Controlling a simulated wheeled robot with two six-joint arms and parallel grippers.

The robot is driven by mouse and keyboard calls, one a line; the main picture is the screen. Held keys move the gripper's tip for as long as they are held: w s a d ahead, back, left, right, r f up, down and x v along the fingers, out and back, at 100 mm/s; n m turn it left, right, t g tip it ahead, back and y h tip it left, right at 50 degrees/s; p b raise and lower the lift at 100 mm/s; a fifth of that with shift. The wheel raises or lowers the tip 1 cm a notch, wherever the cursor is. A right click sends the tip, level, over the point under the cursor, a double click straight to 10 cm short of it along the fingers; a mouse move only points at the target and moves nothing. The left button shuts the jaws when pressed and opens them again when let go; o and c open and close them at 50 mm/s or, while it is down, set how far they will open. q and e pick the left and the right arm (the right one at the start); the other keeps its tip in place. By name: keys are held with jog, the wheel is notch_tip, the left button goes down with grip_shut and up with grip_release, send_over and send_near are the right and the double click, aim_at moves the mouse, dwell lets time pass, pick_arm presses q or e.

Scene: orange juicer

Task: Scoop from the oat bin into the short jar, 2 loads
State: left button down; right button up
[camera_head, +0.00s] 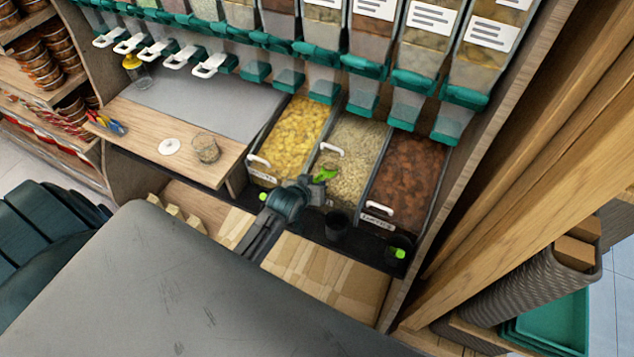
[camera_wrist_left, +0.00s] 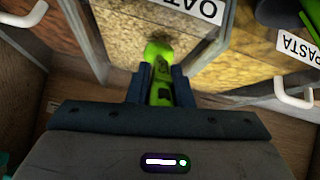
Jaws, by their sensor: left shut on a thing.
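The oat bin (camera_head: 352,150) is the open middle bin of pale flakes, with a white front handle. My left gripper (camera_head: 308,183) is at its front edge, shut on a green scoop (camera_head: 325,174). The scoop's green handle (camera_wrist_left: 160,78) shows between the fingers in the left wrist view, below the OATS label (camera_wrist_left: 196,8). The scoop's bowl is hidden, so its load cannot be told. The short jar (camera_head: 205,148) is clear glass and stands open on the wooden counter to the left; its contents are unclear. My right gripper is out of view.
A pasta bin (camera_head: 300,122) and a bin of brown pieces (camera_head: 408,170) flank the oats. A round white lid (camera_head: 169,146) lies beside the jar. A dark cup holder (camera_head: 337,222) stands in front. Dispensers (camera_head: 363,68) hang above the bins.

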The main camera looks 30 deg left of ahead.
pick_arm(q)
jog(key=s+r+t+p, duration=0.1)
jog(key=s+r+p, duration=0.2)
jog(key=s+r, duration=0.2)
jog(key=shift+s+d+r+t+p, duration=0.15)
jog(key=shift+s+t+p, duration=0.05)
jog(key=shift+t+p, duration=0.2)
dwell(0.3)
dwell(0.7)
